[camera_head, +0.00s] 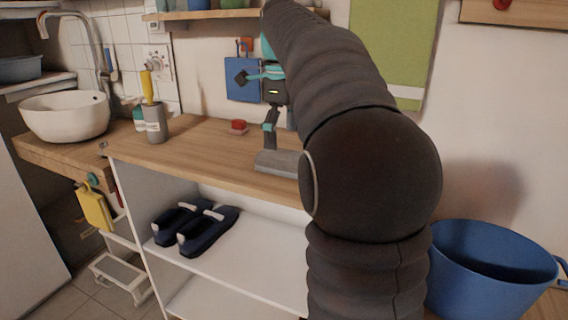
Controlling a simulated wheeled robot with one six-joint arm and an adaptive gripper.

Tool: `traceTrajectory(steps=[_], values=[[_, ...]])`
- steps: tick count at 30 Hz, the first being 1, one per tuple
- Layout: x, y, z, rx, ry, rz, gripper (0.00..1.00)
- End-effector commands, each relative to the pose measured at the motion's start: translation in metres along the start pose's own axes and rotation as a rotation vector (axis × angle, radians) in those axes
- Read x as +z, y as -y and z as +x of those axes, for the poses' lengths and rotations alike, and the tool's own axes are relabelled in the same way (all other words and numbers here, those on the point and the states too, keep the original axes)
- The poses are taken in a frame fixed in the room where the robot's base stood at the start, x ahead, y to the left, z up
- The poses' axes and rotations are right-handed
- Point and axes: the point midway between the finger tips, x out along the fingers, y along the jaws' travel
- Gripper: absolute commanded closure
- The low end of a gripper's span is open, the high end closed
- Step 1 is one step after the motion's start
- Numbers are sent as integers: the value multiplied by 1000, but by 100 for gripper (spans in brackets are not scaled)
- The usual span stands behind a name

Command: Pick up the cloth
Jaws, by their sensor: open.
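A grey, flat, block-like piece (279,162) lies on the wooden counter (205,150); it may be the cloth, but I cannot tell for sure. Its right end is hidden behind my dark arm. My gripper (271,132) is open and points down just above this grey piece. One finger shows clearly, and the other is mostly hidden by my arm. I cannot tell whether the finger touches the piece. A green towel-like panel (397,40) hangs on the wall at the upper right, away from my gripper.
A small red block (238,127) and a grey holder (154,124) with a yellow-handled tool stand on the counter. A white basin (65,116) is at the left. Dark slippers (208,231) lie on the shelf below. A blue tub (490,275) stands at the lower right.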

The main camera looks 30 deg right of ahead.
Motion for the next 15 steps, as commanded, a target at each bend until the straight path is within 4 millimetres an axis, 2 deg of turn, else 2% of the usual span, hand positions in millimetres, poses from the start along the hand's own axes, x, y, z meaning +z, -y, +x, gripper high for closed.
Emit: traceTrajectory(steps=[9,15], values=[[-4,3,38,3,-2,0,0],[-4,3,52,0,0,0,0]])
